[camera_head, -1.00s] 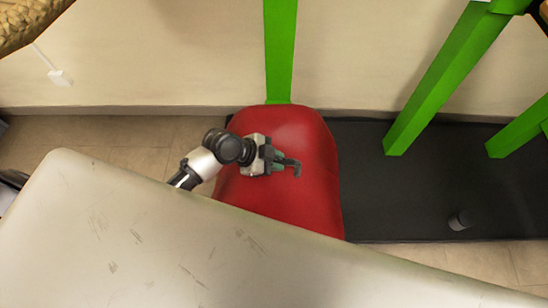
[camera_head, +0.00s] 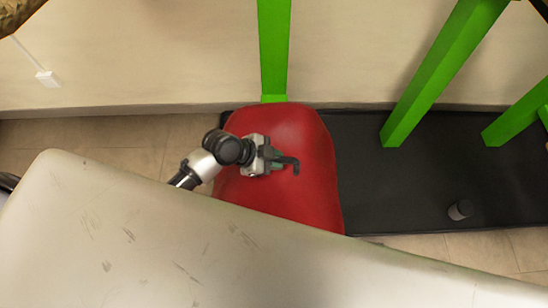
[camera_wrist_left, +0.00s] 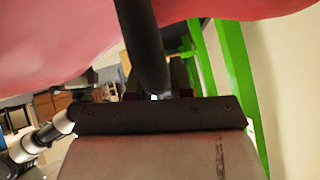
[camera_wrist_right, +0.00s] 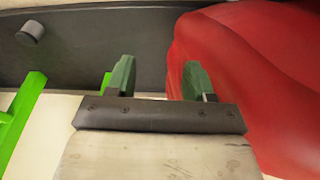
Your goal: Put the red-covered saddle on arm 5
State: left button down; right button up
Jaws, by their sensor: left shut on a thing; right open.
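The red-covered saddle (camera_head: 292,130) is in the middle of the head view, partly hidden by the large pale surface in front. It also fills the top of the left wrist view (camera_wrist_left: 60,40) and the right side of the right wrist view (camera_wrist_right: 240,60). My left gripper (camera_head: 284,164) is over the saddle and shut on its dark curved bar (camera_wrist_left: 143,40). My right gripper (camera_wrist_right: 157,80) is open and empty, beside the saddle; the head view does not show it. A green arm (camera_head: 274,50) stands directly behind the saddle. No arm number is readable.
More green arms stand at the right (camera_head: 445,65) and far right (camera_head: 518,120). A black mat (camera_head: 400,190) with a small dark cylinder (camera_head: 460,210) lies on the tiled floor. The pale wall (camera_head: 150,60) is behind. The large pale surface (camera_head: 170,240) covers the lower left.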

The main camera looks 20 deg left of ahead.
pick_arm(q)
jog(key=shift+d+r, duration=0.1)
jog(key=shift+r, duration=0.05)
jog(key=c, duration=0.9)
grip_release()
jog(key=shift+s+f, duration=0.15)
jog(key=shift+f, duration=0.1)
jog(key=shift+a+r, duration=0.3)
jog(key=p+v, duration=0.1)
jog(key=v, duration=0.9)
jog(key=shift+r+p, duration=0.15)
jog(key=shift+p, duration=0.25)
pick_arm(e)
notch_tip(320, 180, down, 5)
jog(key=s, duration=0.2)
jog(key=shift+s+d+f, duration=0.2)
jog(key=shift+s, duration=0.15)
